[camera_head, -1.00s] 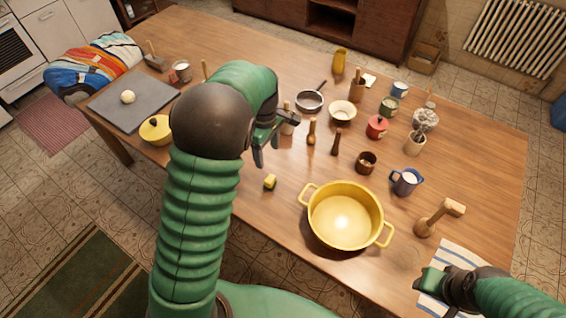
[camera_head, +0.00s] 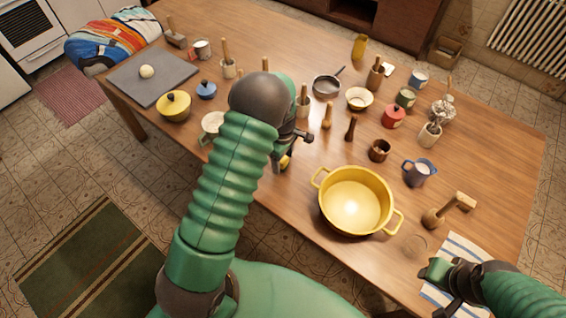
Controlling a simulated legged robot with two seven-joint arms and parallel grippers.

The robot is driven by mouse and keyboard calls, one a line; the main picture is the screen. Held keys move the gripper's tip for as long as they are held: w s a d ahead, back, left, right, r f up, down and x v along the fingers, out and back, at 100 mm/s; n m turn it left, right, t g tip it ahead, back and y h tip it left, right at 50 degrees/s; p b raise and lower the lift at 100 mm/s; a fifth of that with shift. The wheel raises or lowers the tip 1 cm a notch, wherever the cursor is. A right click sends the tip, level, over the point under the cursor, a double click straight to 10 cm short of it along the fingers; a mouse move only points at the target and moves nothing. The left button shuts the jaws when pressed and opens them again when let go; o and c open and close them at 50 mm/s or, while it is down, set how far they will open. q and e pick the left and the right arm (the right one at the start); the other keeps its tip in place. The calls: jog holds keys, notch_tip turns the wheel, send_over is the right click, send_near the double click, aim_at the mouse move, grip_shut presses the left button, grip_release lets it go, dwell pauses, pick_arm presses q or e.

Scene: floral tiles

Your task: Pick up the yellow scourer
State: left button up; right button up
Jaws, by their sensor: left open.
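The small yellow scourer (camera_head: 286,162) lies on the wooden table, left of the big yellow pot. It is partly hidden by my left gripper (camera_head: 288,153), which is open and low over it. The frame does not show clearly whether the fingers touch it or stand on both sides of it. My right gripper (camera_head: 440,286) is at the lower right over the striped cloth, away from the scourer, with no object seen in it. Its jaw opening is not clear.
The big yellow pot (camera_head: 357,201) stands close to the right of the scourer. A yellow lidded pot (camera_head: 174,106) and a grey board (camera_head: 152,77) are at the left. The table's front edge is near.

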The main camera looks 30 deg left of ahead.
pick_arm(q)
jog(key=shift+w+a+f, duration=0.1)
jog(key=shift+w+f, duration=0.1)
jog(key=shift+f, duration=0.25)
jog(key=shift+c, duration=0.2)
jog(key=shift+s+r, duration=0.1)
grip_shut()
jog(key=shift+r, duration=0.55)
notch_tip(320, 180, up, 2)
jog(key=shift+r, duration=0.2)
jog(key=s+d, duration=0.1)
jog(key=s, duration=0.4)
jog(key=s+d+r, duration=0.1)
jog(key=s+d, duration=0.1)
jog(key=s, duration=0.3)
jog(key=s+d, duration=0.2)
jog(key=s, duration=0.3)
jog(key=shift+s+r+b, duration=0.1)
jog(key=shift+r+b, duration=0.15)
jog(key=shift+b, duration=0.15)
